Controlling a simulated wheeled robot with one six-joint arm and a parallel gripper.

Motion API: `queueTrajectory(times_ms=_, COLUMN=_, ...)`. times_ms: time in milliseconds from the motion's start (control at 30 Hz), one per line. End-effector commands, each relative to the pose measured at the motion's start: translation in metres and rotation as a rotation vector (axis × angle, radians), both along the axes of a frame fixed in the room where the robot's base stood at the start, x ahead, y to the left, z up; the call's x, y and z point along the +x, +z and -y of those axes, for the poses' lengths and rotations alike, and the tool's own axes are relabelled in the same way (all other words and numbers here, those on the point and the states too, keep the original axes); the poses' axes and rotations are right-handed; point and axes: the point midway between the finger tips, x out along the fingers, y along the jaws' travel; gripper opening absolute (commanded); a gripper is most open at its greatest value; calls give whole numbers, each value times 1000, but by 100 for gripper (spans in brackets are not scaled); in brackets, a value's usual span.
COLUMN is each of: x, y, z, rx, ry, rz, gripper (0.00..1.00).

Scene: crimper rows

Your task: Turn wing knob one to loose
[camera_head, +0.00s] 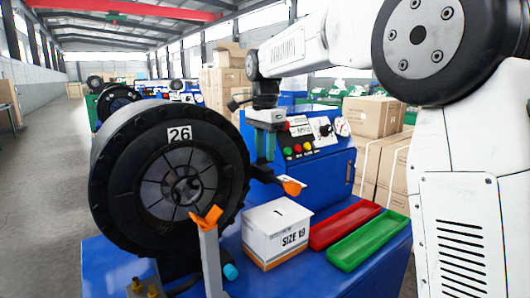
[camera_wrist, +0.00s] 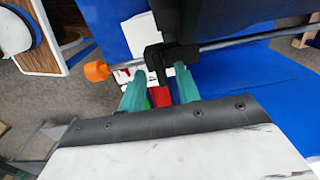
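An orange wing knob (camera_head: 207,217) stands on a grey post in front of the large black wheel (camera_head: 120,190) marked 26. An orange knob (camera_head: 292,187) sits at the end of a rod right of the wheel; an orange knob (camera_wrist: 96,71) on a rod also shows in the wrist view. I cannot tell which knob is number one. My gripper (camera_head: 265,148) points down above the rod, right of the wheel. In the wrist view its teal fingers (camera_wrist: 160,88) are apart. A black part with a red piece (camera_wrist: 160,97) shows between them; contact cannot be told.
A white box (camera_head: 280,238) marked SIZE 19 stands on the blue bench, beside a red tray (camera_head: 343,224) and a green tray (camera_head: 367,242). A blue control panel (camera_head: 310,150) with buttons and a gauge stands behind. Cardboard boxes (camera_head: 372,117) are stacked at the back right.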

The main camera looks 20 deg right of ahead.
Motion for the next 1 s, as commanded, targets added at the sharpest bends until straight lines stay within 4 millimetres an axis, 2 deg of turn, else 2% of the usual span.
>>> queueTrajectory(times_ms=133, x=0, y=-10, z=0, rx=0, ry=0, rz=0, gripper=33)
queueTrajectory(times_ms=367, x=0, y=-11, z=0, rx=0, ry=1, rz=1, gripper=33)
queueTrajectory(times_ms=400, x=0, y=-11, z=0, rx=0, ry=1, rz=1, gripper=30)
queueTrajectory(times_ms=500, x=0, y=-11, z=0, rx=0, ry=1, rz=1, gripper=2)
queueTrajectory(times_ms=533, x=0, y=-11, z=0, rx=0, ry=1, rz=1, gripper=0)
queueTrajectory(times_ms=1000, x=0, y=-10, z=0, rx=1, ry=73, rz=2, gripper=0)
